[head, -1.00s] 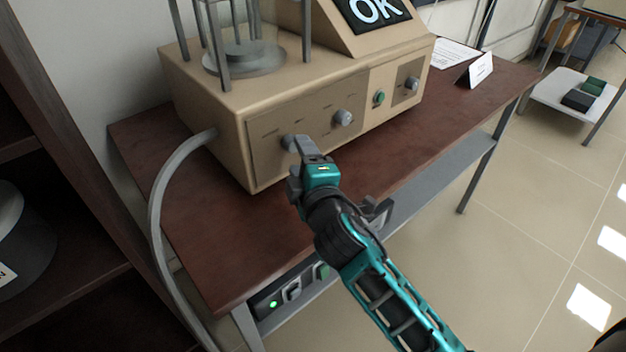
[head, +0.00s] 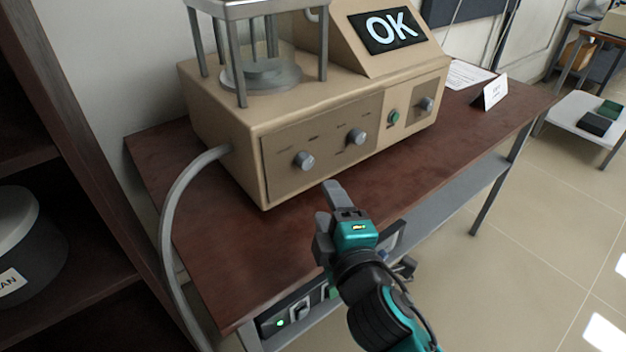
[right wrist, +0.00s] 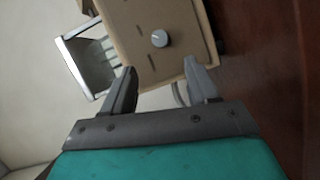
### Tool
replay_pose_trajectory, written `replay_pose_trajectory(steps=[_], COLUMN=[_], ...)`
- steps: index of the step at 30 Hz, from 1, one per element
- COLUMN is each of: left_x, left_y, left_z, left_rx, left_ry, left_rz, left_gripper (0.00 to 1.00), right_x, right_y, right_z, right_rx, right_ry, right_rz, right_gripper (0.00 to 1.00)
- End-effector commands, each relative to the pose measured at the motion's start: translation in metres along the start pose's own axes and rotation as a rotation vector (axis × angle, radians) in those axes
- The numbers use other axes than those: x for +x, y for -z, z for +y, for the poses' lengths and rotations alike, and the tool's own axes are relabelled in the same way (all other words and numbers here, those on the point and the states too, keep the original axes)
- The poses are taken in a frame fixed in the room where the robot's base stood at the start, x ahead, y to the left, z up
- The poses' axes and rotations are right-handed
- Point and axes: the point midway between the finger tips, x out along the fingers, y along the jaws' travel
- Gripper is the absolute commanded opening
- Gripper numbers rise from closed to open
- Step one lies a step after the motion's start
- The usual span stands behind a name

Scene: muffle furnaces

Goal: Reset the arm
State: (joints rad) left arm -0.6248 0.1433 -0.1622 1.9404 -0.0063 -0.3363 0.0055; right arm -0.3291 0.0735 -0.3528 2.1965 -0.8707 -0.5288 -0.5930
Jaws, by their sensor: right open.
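My right gripper (head: 330,208) is over the front part of the brown table, in front of the tan machine and apart from its knobs. In the right wrist view the same gripper (right wrist: 166,88) has its two fingers spread with nothing between them. A grey knob (right wrist: 160,39) on the machine's panel shows beyond the fingertips. In the head view the tan machine (head: 225,125) has a left knob (head: 304,161), a middle knob (head: 356,136), a green button (head: 394,117) and a right knob (head: 426,104). Its screen (head: 389,29) reads OK. My left gripper is not in view.
The brown table (head: 210,270) has bare room in front of the machine. A grey hose (head: 178,200) curves down at the left. A white card (head: 494,92) stands at the right. A dark shelf with a grey container (head: 35,240) is at far left.

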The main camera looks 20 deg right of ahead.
Motion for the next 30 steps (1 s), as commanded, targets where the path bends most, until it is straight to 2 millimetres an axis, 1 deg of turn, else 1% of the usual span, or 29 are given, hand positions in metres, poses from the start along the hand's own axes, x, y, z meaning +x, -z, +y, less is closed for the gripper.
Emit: replay_pose_trajectory(steps=[5, 8, 10, 11, 12, 13, 15, 17, 21, 24, 30], left_x=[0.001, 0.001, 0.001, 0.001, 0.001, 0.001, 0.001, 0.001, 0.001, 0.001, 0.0], left_y=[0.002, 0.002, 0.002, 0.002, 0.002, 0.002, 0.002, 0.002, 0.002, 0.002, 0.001], left_z=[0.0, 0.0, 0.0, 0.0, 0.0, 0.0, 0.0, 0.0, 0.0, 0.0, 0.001], left_rx=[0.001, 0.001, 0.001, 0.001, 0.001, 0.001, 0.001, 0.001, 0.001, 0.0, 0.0], left_ry=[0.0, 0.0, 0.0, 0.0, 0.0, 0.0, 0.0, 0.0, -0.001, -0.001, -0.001], left_rz=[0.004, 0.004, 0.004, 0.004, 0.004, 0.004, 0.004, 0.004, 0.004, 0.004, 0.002], left_gripper=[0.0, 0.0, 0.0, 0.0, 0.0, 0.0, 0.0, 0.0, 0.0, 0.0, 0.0], right_x=[-0.001, -0.006, -0.015, -0.021, -0.031, -0.04, -0.059, -0.075, -0.108, -0.131, -0.173], right_y=[-0.004, -0.02, -0.04, -0.048, -0.06, -0.067, -0.079, -0.086, -0.092, -0.093, -0.09], right_z=[-0.002, -0.012, -0.027, -0.035, -0.046, -0.055, -0.073, -0.085, -0.105, -0.115, -0.127], right_rx=[0.02, 0.117, 0.241, 0.305, 0.395, 0.463, 0.596, 0.688, 0.84, 0.92, 1.036], right_ry=[0.014, 0.079, 0.164, 0.208, 0.274, 0.323, 0.427, 0.502, 0.645, 0.733, 0.892], right_rz=[-0.014, -0.076, -0.158, -0.2, -0.263, -0.308, -0.408, -0.479, -0.615, -0.698, -0.848], right_gripper=[0.59, 0.59, 0.59, 0.59, 0.59, 0.59, 0.59, 0.59, 0.59, 0.59, 0.59])
